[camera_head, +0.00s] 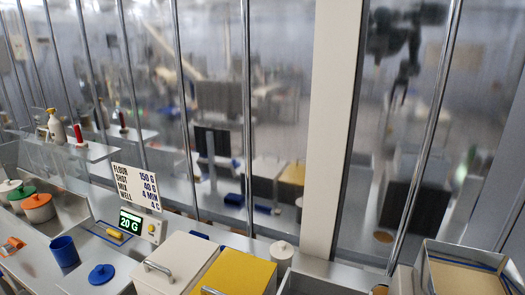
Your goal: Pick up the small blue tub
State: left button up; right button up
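A small blue tub (64,251), round and open-topped, stands upright on the counter at the lower left. A separate round blue lid with a knob (101,273) lies to its right. What is inside the tub cannot be made out. Neither of my grippers is in view, so nothing of mine touches the tub.
A scale display (131,222) reading 20 G and a recipe sign stand behind. White (178,262) and yellow (240,272) handled bins stand to the right. Glass with metal posts runs behind the counter.

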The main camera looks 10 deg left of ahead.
aim_at(64, 251)
jog(key=u, duration=1.7)
